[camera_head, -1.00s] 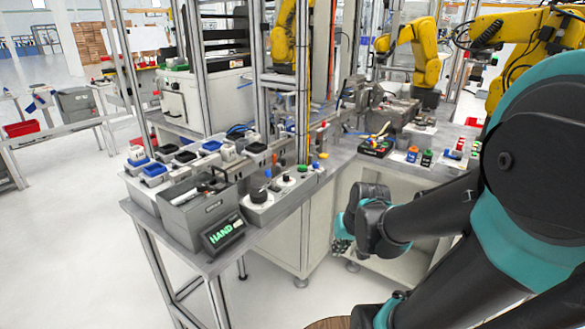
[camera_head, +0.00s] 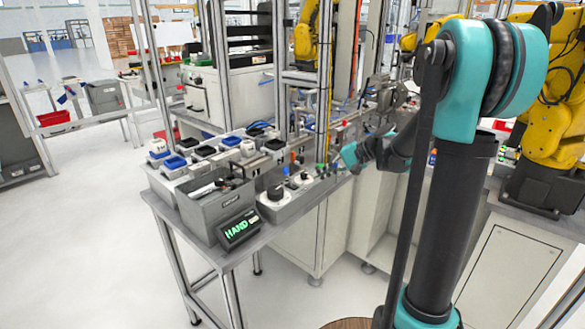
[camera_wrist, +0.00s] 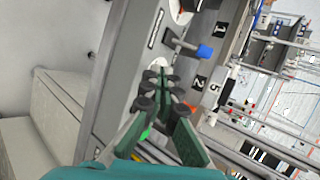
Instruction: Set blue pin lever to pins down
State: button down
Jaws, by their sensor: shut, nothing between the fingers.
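A lever with a blue knob (camera_wrist: 204,51) and a grey shaft shows in the wrist view, on a grey panel (camera_wrist: 140,60) just beyond my fingertips. Its shaft reaches rightward across the panel toward the labels 1 and 2. Which setting it is in, I cannot tell. In the head view my gripper (camera_head: 340,163) is at the right end of the control bench.
In the head view, a grey bin (camera_head: 215,207), a HAND display (camera_head: 238,230) and white dials (camera_head: 275,193) fill the bench front. Upright metal posts (camera_head: 323,80) stand behind.

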aim_at(292, 181)
jog(key=w+r, duration=0.1)
jog(key=w, duration=0.1)
jog(key=w+r+y, duration=0.1)
jog(key=w+a+r+y, duration=0.1)
jog(key=w, duration=0.1)
jog(key=shift+w+r, duration=0.25)
jog(key=shift+w, duration=0.05)
jog(key=x, duration=1)
jog(key=shift+s+a, duration=0.15)
jog(key=shift+a, duration=0.1)
jog(key=shift+s+d+r, duration=0.15)
jog(key=shift+s+r, duration=0.15)
jog(key=shift+s, duration=0.3)
jog(key=shift+s+d+r, duration=0.15)
jog(key=shift+s+r, duration=0.1)
jog(key=shift+s, duration=0.35)
jog(key=shift+s+r, duration=0.2)
jog(key=shift+s, duration=0.5)
